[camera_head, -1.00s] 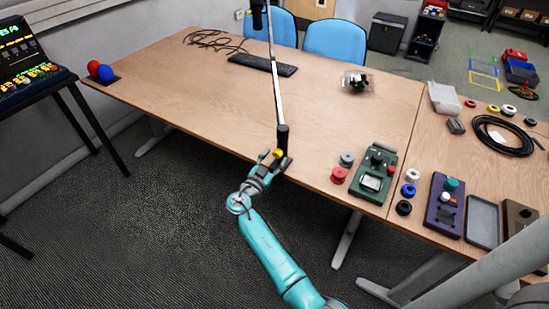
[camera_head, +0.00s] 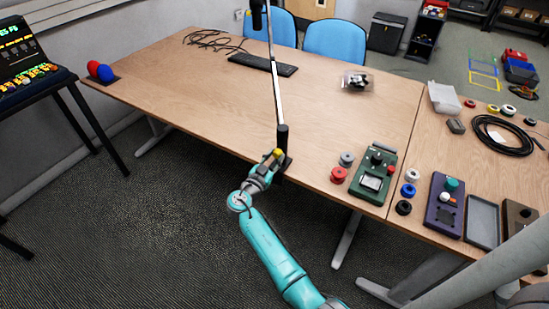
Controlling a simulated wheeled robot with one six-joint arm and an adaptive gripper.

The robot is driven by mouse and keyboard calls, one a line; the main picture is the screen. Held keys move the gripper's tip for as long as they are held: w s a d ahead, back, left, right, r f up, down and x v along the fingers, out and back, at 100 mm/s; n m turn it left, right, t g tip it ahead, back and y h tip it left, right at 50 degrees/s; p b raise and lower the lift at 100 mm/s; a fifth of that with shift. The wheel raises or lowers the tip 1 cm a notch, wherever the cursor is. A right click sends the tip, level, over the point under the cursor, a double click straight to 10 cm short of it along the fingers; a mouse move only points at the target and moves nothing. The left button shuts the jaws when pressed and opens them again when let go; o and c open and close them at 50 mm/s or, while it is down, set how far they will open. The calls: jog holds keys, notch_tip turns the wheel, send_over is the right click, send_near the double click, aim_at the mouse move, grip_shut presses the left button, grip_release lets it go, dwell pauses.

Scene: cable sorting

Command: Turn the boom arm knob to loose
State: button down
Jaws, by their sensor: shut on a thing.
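The boom arm (camera_head: 276,90) is a thin pole with a black base clamped at the table's front edge, and it rises toward the top of the view. A small yellow knob (camera_head: 278,153) sits at the side of its black base (camera_head: 283,137). My gripper (camera_head: 274,158) is at the base, shut on the yellow knob. The fingers hide part of the knob, and its exact turn angle is too small to read.
The wooden table (camera_head: 220,105) is mostly bare around the boom base. A red spool (camera_head: 338,174), a grey spool (camera_head: 347,158) and a green device (camera_head: 373,178) stand to the right. A keyboard (camera_head: 262,64) and a cable (camera_head: 212,40) lie at the back.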

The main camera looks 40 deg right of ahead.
jog(key=n, duration=0.8)
jog(key=shift+w+n, duration=0.1)
jog(key=shift+n, duration=0.3)
jog(key=n, duration=0.4)
jog(key=shift+g, duration=0.4)
jog(key=shift+w+n, duration=0.1)
jog(key=shift+n, duration=1.8)
jog(key=c, duration=0.8)
grip_release()
jog(key=shift+a, duration=0.1)
